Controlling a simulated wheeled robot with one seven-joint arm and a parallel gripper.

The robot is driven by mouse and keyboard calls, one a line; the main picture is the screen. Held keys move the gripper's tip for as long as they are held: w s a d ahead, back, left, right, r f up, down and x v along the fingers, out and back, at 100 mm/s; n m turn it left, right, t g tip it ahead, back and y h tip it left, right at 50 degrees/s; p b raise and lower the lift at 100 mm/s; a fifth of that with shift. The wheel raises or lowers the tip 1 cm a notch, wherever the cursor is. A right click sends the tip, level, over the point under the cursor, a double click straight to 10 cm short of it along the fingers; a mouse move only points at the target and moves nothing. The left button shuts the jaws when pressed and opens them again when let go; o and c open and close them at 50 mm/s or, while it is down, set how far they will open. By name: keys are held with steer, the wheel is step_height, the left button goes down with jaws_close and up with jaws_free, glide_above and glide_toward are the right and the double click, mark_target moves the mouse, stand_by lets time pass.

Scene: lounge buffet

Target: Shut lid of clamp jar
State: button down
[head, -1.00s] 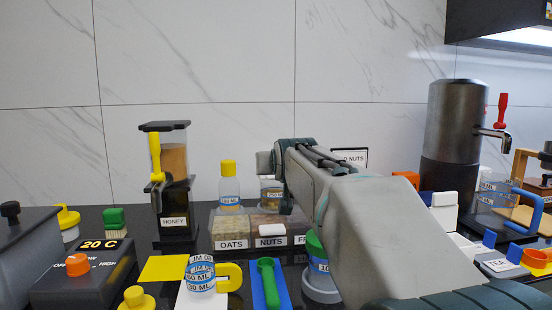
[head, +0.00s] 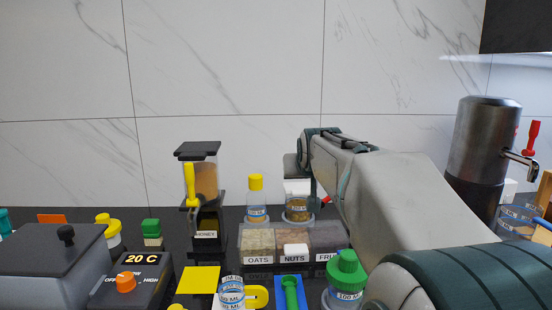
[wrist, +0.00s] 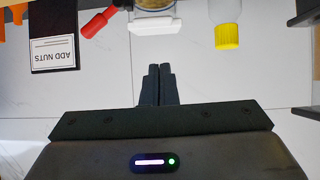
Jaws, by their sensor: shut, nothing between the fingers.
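The clamp jar (head: 297,211) is a clear jar with golden contents, standing at the back behind the topping bins. A white part, seemingly its lid (head: 298,187), shows at its top, and a red lever (head: 327,200) sticks out to its right. In the wrist view, which looks upside down, the jar (wrist: 154,4) is cut off by the top edge, with the white part (wrist: 157,27) and red lever (wrist: 98,23) beside it. My gripper (wrist: 159,70) is shut and empty, apart from the jar. Whether the lid is fully down is unclear.
A yellow-capped bottle (head: 256,198) stands just left of the jar. The topping bins (head: 259,259) are in front. An ADD NUTS sign (wrist: 53,46) is nearby. A honey dispenser (head: 206,215) stands left, a green-lidded jar (head: 347,277) front right, and a metal urn (head: 483,140) right.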

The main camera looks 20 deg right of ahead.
step_height(320, 180, up, 6)
steer(key=w+d+g+p, duration=0.1)
steer(key=g+p, duration=0.2)
steer(key=p, duration=0.8)
steer(key=g+y+p, duration=0.1)
steer(key=p, duration=0.5)
glide_above(303, 191)
steer(key=s, duration=0.2)
steer(key=f, duration=0.7)
steer(key=shift+w+a+f, duration=0.15)
steer(key=shift+a, duration=0.1)
step_height(303, 191, down, 2)
steer(key=shift+f, duration=0.25)
steer(key=shift+s+f, duration=0.25)
steer(key=shift+f, duration=0.6)
